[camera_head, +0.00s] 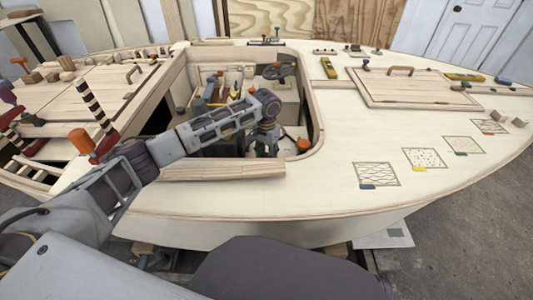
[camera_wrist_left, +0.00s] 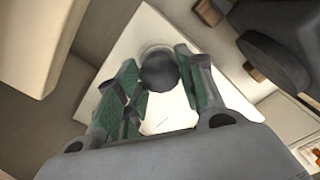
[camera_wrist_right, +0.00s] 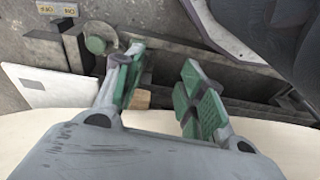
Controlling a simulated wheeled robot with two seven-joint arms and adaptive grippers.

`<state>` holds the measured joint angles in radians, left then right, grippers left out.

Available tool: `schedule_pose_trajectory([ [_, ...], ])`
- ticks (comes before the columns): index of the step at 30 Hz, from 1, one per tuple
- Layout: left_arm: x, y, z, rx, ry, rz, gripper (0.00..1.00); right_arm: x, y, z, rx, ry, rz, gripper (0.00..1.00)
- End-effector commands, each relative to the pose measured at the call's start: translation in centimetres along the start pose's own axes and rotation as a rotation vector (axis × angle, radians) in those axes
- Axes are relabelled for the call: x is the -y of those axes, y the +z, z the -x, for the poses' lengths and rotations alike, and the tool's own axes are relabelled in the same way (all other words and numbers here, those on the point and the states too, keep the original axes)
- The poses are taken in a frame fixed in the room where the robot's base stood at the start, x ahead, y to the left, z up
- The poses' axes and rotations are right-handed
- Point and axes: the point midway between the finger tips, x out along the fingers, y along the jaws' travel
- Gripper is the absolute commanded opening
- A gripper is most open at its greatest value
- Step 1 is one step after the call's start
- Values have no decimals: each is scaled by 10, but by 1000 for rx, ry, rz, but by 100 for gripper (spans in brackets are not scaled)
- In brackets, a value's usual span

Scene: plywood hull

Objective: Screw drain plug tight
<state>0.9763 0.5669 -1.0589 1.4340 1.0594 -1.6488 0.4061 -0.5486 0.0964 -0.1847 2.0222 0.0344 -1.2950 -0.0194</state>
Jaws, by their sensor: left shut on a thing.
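My left gripper (camera_head: 266,148) reaches down into the open cockpit well of the hull, its fingers pointing down. In the left wrist view its green-padded fingers (camera_wrist_left: 160,85) are shut on a dark round knob, which I take to be the drain plug (camera_wrist_left: 158,70). The plug sits over a pale square panel (camera_wrist_left: 150,28); its thread and seat are hidden. In the head view the plug is hidden by the gripper and arm. My right gripper (camera_wrist_right: 160,92) shows only in its own wrist view, open and empty, beyond the pale hull edge and above the floor.
The well's wooden rim (camera_head: 225,172) surrounds my left arm closely. A dark handwheel (camera_head: 277,71) and several tools are at the well's back. An orange-topped object (camera_head: 303,145) is near its right corner. A hatch (camera_head: 415,88) lies on the right deck.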

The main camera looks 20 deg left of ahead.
Motion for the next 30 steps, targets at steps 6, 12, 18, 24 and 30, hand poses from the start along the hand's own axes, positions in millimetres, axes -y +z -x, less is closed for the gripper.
schedule_pose_trajectory([
  [6, 0, 0, 1, 1, 0, -11, 14, -6, 2, -23, -3, 10, -3, 40],
  [12, 0, -1, 2, 0, 0, -24, 14, -10, 7, -40, -4, 18, -5, 40],
  [18, 0, -1, 2, -2, 1, -35, 14, -14, 13, -56, -8, 25, -6, 40],
  [24, 0, -1, 2, -3, 2, -48, 14, -19, 20, -72, -11, 33, -8, 40],
  [30, 0, -2, 2, -4, 1, -59, 14, -24, 26, -87, -16, 40, -9, 40],
])
